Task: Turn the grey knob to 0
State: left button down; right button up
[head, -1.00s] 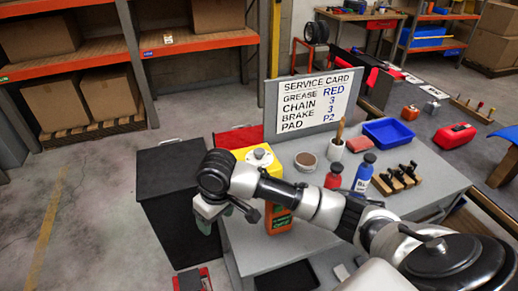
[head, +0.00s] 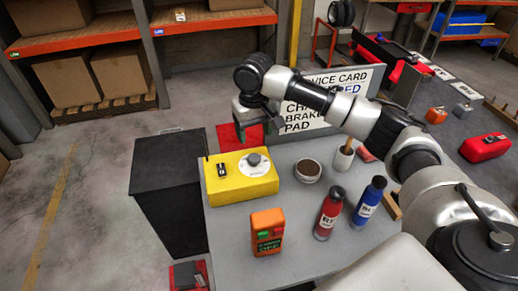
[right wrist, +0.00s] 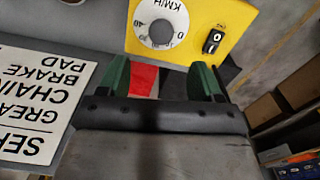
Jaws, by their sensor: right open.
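The grey knob (head: 254,159) sits on a white dial on top of a yellow box (head: 221,185) on the grey table. In the right wrist view the knob (right wrist: 160,31) shows near the top, with KM/H, 40 and 0 marked around it; I cannot tell which mark it points at. My right gripper (head: 257,129) hangs above and behind the box, fingers down, apart from the knob. In the right wrist view its green fingers (right wrist: 161,82) are spread with nothing gripped between them. My left gripper is out of view.
A black switch (head: 222,170) is on the box, left of the dial. The service card board (head: 345,90) stands behind, partly hidden by my right arm. An orange device (head: 267,232), a red bottle (head: 328,214), a blue bottle (head: 369,200) and a round bowl (head: 307,171) stand nearby.

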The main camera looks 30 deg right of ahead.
aim_at(254, 157)
jog(key=f, duration=0.3)
jog(key=shift+s+a+f, duration=0.1)
jog(key=shift+s+a, duration=0.05)
jog(key=shift+a, duration=0.2)
jog(key=shift+d+f+p, duration=0.15)
jog(key=shift+f+p, duration=0.2)
jog(key=shift+f, duration=0.6)
notch_tip(254, 157, down, 4)
jog(key=shift+d+r, duration=0.15)
jog(key=shift+r, duration=0.05)
jog(key=shift+w+f, duration=0.15)
jog(key=shift+w, duration=0.05)
jog(key=shift+c, duration=0.6)
jog(key=c, duration=0.8)
pick_arm(q)
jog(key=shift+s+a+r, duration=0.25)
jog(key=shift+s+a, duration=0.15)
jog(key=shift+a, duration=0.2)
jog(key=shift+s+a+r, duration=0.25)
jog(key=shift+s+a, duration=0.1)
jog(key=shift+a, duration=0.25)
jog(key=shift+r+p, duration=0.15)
jog(key=shift+p, duration=0.15)
